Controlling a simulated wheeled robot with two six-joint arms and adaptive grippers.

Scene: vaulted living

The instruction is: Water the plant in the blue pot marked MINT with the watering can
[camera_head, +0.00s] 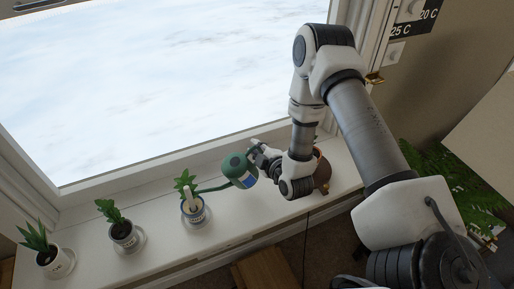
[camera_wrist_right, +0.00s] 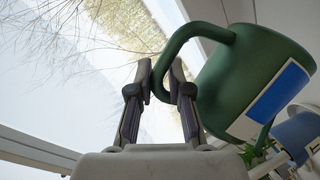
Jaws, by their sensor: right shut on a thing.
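The green watering can (camera_head: 236,166) is held by my right gripper (camera_head: 259,156) above the windowsill. In the right wrist view the fingers (camera_wrist_right: 160,88) are shut on the handle of the can (camera_wrist_right: 255,75), which looks tilted. A blue and white patch is on its side. Its spout reaches left to the plant in a blue pot (camera_head: 195,217). The pot stands on a saucer and carries a pale label, too small to read. The blue pot also shows at the right edge of the wrist view (camera_wrist_right: 298,132). No water stream is visible. My left gripper is out of view.
Two more potted plants stand on the windowsill (camera_head: 160,252), a middle pot (camera_head: 123,236) and a far-left pot (camera_head: 55,264). A brown round object (camera_head: 322,176) sits behind my right wrist. The window lies behind the sill.

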